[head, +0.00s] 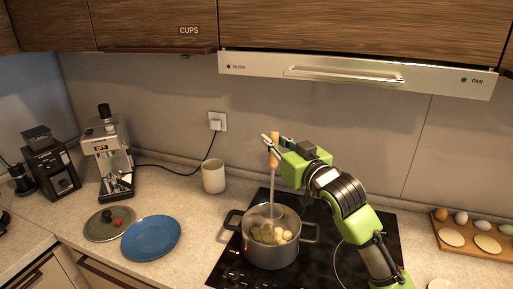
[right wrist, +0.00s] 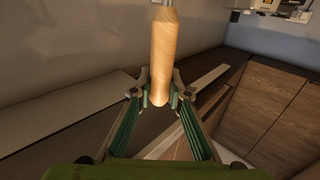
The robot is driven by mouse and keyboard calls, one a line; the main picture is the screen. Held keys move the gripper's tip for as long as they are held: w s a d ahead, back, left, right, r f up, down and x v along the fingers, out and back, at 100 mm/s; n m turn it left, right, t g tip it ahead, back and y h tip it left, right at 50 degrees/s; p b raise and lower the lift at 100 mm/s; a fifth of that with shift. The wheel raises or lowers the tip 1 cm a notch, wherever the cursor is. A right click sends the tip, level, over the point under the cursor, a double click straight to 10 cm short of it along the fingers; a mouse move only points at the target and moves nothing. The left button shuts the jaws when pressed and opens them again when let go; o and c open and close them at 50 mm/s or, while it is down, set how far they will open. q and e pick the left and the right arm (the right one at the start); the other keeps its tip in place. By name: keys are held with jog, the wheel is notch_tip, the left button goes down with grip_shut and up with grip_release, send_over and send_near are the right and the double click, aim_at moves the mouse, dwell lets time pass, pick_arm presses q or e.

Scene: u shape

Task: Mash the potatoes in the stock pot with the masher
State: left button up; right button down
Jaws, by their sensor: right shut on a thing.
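The stock pot (head: 271,253) stands on the black cooktop, open, with pale potato pieces (head: 275,235) inside. The masher (head: 272,184) is upright, its metal shaft running down into the pot; its lower end is hidden or hard to make out among the potatoes. My right gripper (head: 272,145) is shut on the masher's wooden handle, above the pot. In the right wrist view the wooden handle (right wrist: 163,50) sits between the fingers of my right gripper (right wrist: 150,88). My left gripper is not in view.
A pot lid (head: 108,224) and a blue plate (head: 151,238) lie on the counter left of the cooktop (head: 320,258). A white mug (head: 213,177) stands behind. An egg tray (head: 470,236) is at right. The range hood (head: 350,75) hangs above.

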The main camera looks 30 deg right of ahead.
aim_at(276, 166)
jog(key=shift+d+r, duration=0.1)
jog(key=shift+d, duration=0.25)
jog(key=shift+w+a+f+b, duration=0.15)
jog(key=shift+a+f+b, duration=0.2)
jog(key=shift+f+b, duration=0.45)
jog(key=shift+b, duration=0.15)
jog(key=shift+d+f+b, duration=0.2)
jog(key=shift+f+b, duration=1)
jog(key=shift+b, duration=0.05)
notch_tip(276, 166, down, 3)
jog(key=shift+a+f+b, duration=0.1)
jog(key=shift+a+b, duration=0.05)
jog(key=shift+b, duration=0.9)
pick_arm(q)
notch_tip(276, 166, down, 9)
jog(key=b, duration=0.2)
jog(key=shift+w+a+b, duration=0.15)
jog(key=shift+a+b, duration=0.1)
jog(key=shift+b, duration=0.05)
pick_arm(e)
notch_tip(276, 166, down, 5)
jog(key=shift+r, duration=0.2)
